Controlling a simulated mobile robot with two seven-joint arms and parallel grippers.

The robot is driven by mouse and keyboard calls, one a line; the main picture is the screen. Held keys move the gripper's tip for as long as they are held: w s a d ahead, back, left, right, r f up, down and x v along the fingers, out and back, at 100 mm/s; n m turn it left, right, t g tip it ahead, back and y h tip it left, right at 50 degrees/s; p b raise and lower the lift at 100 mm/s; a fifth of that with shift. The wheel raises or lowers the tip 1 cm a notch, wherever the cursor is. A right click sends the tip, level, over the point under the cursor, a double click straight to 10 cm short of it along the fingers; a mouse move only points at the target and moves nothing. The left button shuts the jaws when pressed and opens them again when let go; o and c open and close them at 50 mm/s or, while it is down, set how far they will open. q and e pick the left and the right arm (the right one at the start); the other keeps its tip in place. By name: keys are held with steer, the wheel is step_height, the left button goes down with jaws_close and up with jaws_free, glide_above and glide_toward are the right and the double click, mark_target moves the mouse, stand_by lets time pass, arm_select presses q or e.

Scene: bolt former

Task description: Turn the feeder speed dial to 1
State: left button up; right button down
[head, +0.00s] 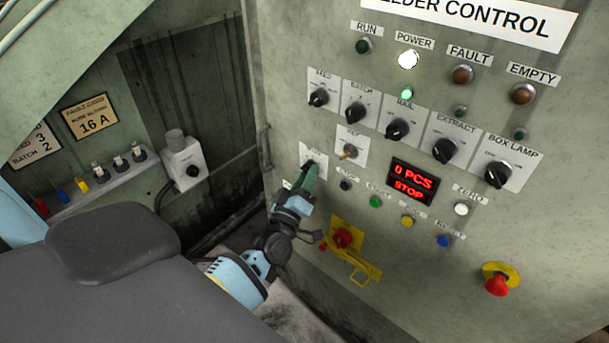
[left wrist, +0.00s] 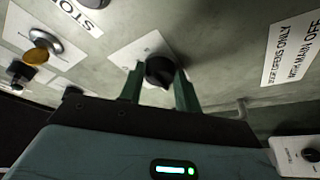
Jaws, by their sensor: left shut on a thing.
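The feeder control panel (head: 420,280) fills the right of the head view. A dial labelled FEED (head: 318,97) is at the left end of the upper row; its scale is too small to read. My left gripper (head: 311,176) is at a black dial (left wrist: 160,71) on a lower plate, below that dial. In the left wrist view its green fingers (left wrist: 159,92) are on either side of this dial, shut on it. This dial's label and setting are unreadable, so I cannot tell whether it is the feeder speed dial. My right gripper is not in view.
Dials labelled BATCH, RAIL, EXTRACT and BOX LAMP (head: 498,175) continue the upper row. A key switch (head: 348,151) is right of the gripper. The display (head: 412,181) reads 0 PCS STOP. A red switch (head: 342,237) on yellow and a red emergency button (head: 497,284) sit lower.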

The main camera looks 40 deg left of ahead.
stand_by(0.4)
arm_select(q)
steer(key=o, duration=1)
steer(key=v, duration=0.7)
steer(key=shift+s+d+b, duration=0.1)
steer(key=shift+s+b, duration=0.25)
steer(key=shift+s, duration=0.05)
